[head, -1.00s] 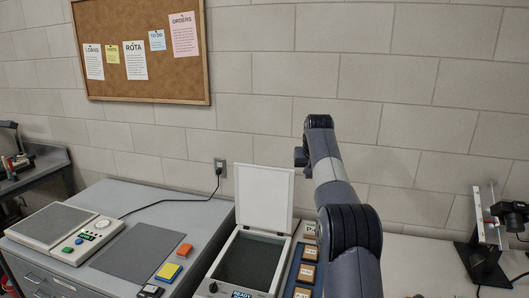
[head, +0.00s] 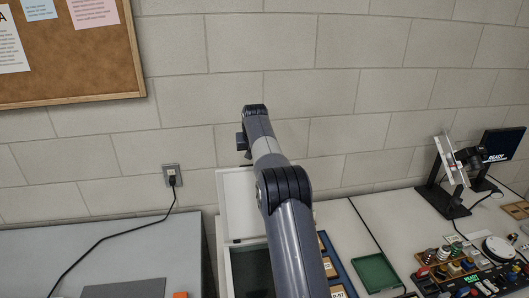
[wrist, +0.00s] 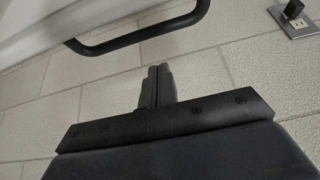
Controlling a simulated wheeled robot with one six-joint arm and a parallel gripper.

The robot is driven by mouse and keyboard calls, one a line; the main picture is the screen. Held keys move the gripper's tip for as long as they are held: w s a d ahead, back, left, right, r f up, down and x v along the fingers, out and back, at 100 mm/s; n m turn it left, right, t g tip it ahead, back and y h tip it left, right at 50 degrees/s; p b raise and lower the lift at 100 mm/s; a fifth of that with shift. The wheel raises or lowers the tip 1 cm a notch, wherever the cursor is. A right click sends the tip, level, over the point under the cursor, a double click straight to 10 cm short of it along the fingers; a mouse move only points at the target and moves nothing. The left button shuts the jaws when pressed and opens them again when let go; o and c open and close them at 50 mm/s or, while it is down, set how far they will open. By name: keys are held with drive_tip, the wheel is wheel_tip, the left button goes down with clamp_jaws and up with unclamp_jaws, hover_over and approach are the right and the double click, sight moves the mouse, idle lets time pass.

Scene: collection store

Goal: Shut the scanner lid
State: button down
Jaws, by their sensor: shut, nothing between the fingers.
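The scanner (head: 226,264) stands on the bench in the lower middle of the head view, partly behind my arm. Its white lid (head: 235,202) stands raised, close to upright, at the back of the dark glass (head: 250,272). My arm covers the lid's right part. In the wrist view a black bar handle (wrist: 142,38) on a white panel, apparently the lid, crosses the top. My gripper (wrist: 156,70) is shut and empty, its fingertips a little below the bar in the picture and seemingly apart from it. In the head view the fingers are not clearly visible.
A wall socket (head: 171,175) with a plugged cable is left of the lid; it also shows in the wrist view (wrist: 294,18). A blue tray (head: 330,262) and a green tray (head: 377,273) lie to the right. A camera stand (head: 450,178) stands farther right.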

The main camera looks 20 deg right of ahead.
drive_tip(key=shift+s+a+f, duration=0.15)
drive_tip(key=shift+s+a, duration=0.05)
drive_tip(key=shift+s, duration=0.55)
drive_tip(key=shift+s+a+f, duration=0.1)
drive_tip(key=shift+s+a, duration=0.05)
drive_tip(key=shift+s, duration=0.6)
drive_tip(key=shift+s+b, duration=0.1)
drive_tip(key=shift+b, duration=0.35)
